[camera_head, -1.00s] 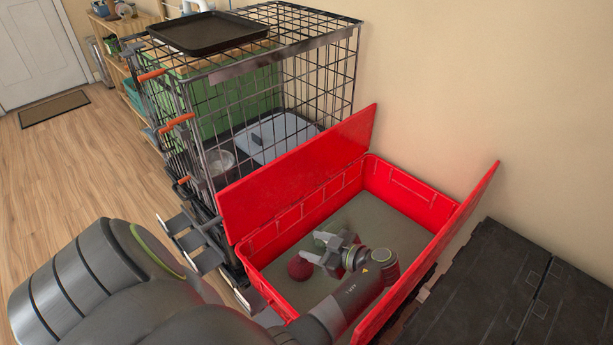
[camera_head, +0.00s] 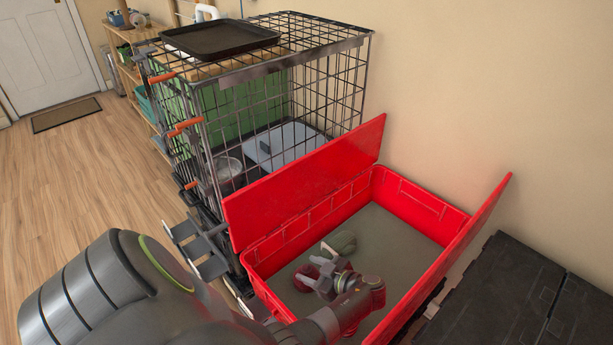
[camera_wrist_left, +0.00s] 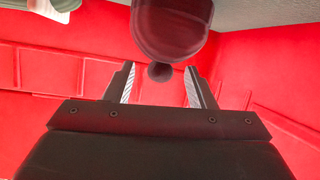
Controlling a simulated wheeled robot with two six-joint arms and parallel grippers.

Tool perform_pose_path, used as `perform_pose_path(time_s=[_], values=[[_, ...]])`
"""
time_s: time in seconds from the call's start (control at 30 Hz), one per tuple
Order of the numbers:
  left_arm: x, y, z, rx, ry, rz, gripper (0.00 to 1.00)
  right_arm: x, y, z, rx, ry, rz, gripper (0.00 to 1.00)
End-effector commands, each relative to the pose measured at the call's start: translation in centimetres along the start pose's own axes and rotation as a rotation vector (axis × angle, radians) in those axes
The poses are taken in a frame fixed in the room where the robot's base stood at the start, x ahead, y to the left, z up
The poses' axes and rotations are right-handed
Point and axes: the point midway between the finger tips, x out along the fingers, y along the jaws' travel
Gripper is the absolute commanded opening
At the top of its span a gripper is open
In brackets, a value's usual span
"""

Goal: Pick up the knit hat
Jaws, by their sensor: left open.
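The knit hat (camera_head: 304,279) is dark red and lies on the grey floor of the open red tote (camera_head: 420,205). My left gripper (camera_head: 322,278) is low inside the tote beside the hat and partly covers it. In the left wrist view the hat (camera_wrist_left: 170,24) is at the top, with its round pompom (camera_wrist_left: 158,72) toward the gap between the two open fingers of the gripper (camera_wrist_left: 160,84). I cannot tell whether a finger touches it. My right gripper is not in view.
A grey-green item (camera_head: 342,242) lies in the tote behind my gripper. The tote's two red flaps (camera_head: 305,185) stand up on either side. A wire cage (camera_head: 285,100) with a black tray (camera_head: 220,38) on top stands behind left. Black lids (camera_head: 515,290) are at right.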

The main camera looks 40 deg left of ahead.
Motion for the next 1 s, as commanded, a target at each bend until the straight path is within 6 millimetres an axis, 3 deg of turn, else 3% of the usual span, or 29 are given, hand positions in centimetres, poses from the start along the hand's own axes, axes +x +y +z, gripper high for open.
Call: perform_pose_path(time_s=[0.2,0.53,0.9,1.0], values=[[3.3,0.0,-0.1,0.001,0.002,0.0,0.5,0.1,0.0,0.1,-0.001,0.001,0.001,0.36],[3.8,0.0,0.0,0.0,0.0,0.0,0.49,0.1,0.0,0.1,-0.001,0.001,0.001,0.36],[3.8,0.0,0.0,0.0,-0.001,0.0,0.01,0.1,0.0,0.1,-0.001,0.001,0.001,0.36],[3.8,0.0,0.0,0.0,0.0,0.0,0.0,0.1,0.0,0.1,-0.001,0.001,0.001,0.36]])
